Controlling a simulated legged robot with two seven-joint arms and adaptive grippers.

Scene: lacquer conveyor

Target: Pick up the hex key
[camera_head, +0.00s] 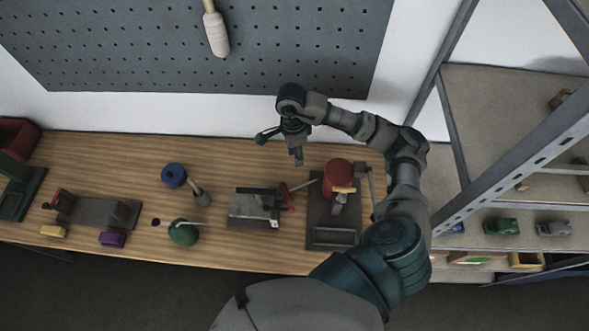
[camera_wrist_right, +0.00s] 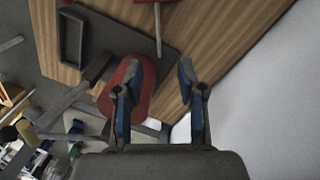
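I cannot clearly make out a hex key in either view. My right gripper (camera_head: 280,148) is above the back of the wooden bench, its fingers apart and nothing between them. In the wrist view the right gripper (camera_wrist_right: 158,78) has its two blue-backed fingertips spread. The red cylinder (camera_head: 337,174) on a dark base stands to its right in the head view; it shows partly behind the left finger in the wrist view (camera_wrist_right: 140,88). A thin rod (camera_head: 301,185) lies by a grey vise-like block (camera_head: 250,207). My left gripper is not in view.
The wooden bench (camera_head: 120,160) also carries a blue round piece (camera_head: 174,175), a green ball (camera_head: 183,232), and a grey plate fixture (camera_head: 105,212). A metal shelf unit (camera_head: 500,130) stands at the right. A pegboard (camera_head: 130,50) hangs behind. The bench's back strip is mostly clear.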

